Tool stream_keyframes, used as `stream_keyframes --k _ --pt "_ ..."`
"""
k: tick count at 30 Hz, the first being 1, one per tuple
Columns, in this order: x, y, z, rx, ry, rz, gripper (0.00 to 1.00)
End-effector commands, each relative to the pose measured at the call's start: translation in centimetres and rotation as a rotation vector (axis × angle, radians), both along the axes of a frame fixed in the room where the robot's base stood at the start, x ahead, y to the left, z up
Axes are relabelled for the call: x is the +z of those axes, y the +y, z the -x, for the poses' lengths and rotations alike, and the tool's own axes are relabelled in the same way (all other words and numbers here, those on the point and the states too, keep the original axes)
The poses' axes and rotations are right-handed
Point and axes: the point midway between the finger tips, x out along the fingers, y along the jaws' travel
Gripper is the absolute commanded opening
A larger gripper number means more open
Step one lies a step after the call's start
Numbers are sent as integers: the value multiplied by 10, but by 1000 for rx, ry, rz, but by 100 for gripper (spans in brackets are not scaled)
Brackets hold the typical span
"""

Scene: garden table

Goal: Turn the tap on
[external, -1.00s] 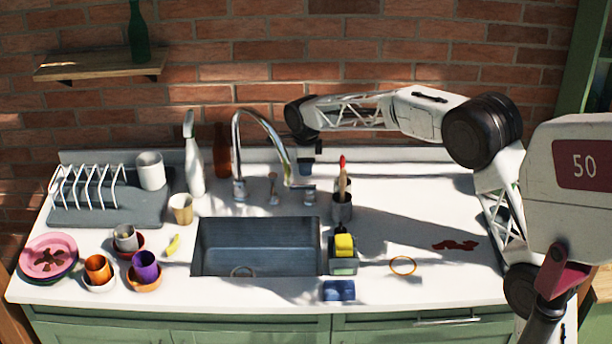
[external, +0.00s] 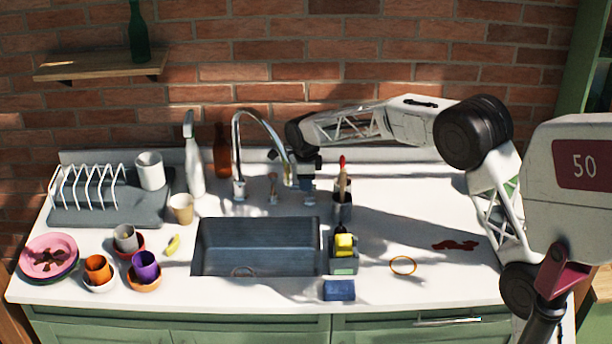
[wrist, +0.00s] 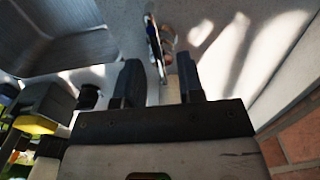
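The chrome tap (external: 238,150) stands behind the sink, its tall spout arching to the right. Small metal fittings (external: 272,190) stand on the counter beside its base; I cannot tell which is the handle. My gripper (external: 304,182) points down behind the sink, close to the spout's end and partly overlapped by it. In the wrist view my gripper (wrist: 157,78) is open, its two dark fingers apart. A thin shiny metal part (wrist: 155,45) shows just beyond the gap between them. I cannot tell whether they touch it.
The sink (external: 260,246) is in front. A brush holder (external: 342,208) stands just right of my gripper. A sponge caddy (external: 343,262) is beside the sink. A white bottle (external: 194,165) and brown bottle (external: 221,152) stand left. The right counter is mostly clear.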

Motion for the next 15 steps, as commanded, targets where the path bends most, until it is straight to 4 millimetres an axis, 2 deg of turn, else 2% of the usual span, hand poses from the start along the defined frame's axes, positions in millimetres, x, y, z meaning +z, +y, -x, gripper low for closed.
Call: stream_keyframes --k 6,15 --pt "-16 0 0 0 1 0 35" --pt "-19 0 0 0 0 0 35"
